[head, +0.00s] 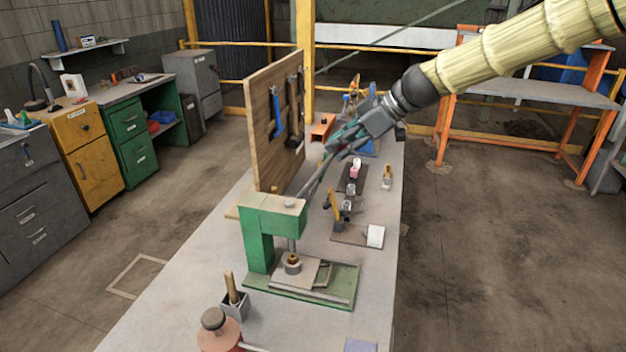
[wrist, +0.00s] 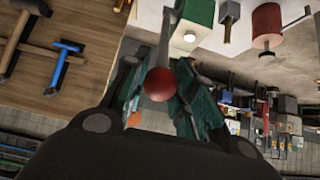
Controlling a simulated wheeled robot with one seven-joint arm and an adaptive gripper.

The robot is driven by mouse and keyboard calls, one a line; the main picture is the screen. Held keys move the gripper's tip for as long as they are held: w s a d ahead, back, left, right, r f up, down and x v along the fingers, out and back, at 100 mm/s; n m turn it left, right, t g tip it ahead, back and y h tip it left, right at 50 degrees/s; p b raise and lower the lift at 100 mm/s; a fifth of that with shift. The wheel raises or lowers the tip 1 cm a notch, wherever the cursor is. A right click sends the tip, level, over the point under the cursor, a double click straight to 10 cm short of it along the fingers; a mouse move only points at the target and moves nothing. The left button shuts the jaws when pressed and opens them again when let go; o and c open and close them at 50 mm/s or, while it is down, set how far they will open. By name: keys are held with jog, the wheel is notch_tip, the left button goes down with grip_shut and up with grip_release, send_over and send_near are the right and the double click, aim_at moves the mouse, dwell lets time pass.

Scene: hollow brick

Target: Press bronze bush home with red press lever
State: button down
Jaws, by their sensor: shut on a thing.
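The green arbor press (head: 258,235) stands on the bench. Its grey lever (head: 315,181) slopes up and back to my gripper (head: 338,146). In the wrist view the lever's red ball knob (wrist: 159,84) lies between the two teal-padded fingers of my gripper (wrist: 160,95), which is shut on it. The bronze bush (head: 292,258) sits at the top of a grey round housing (head: 292,267) on the press base, under the ram (head: 291,243). The ram's end is close above the bush; I cannot tell whether they touch. The knob is hidden in the head view.
A wooden tool board (head: 274,125) with hammers stands upright left of my gripper. Small parts on dark mats (head: 352,236) line the bench behind the press. A red canister (head: 219,334) and a grey holder (head: 235,305) stand in front. Floor right of the bench is clear.

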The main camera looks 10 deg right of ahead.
jog(key=shift+s+d+f+b, duration=0.2)
jog(key=shift+s+d+f, duration=0.05)
jog(key=shift+d+f, duration=0.3)
jog(key=shift+s+d+f+b, duration=0.2)
jog(key=shift+d+f, duration=0.2)
jog(key=shift+d, duration=0.15)
jog(key=shift+d+f, duration=0.1)
jog(key=shift+s+d+f+b, duration=0.25)
jog(key=shift+d+f+b, duration=0.15)
jog(key=shift+d+f, duration=0.2)
jog(key=shift+s+d+f+b, duration=0.2)
jog(key=shift+d+f+b, duration=0.15)
jog(key=shift+d+f, duration=0.25)
jog(key=shift+s+d+f+b, duration=0.25)
jog(key=shift+d+f+b, duration=0.2)
jog(key=shift+f, duration=0.2)
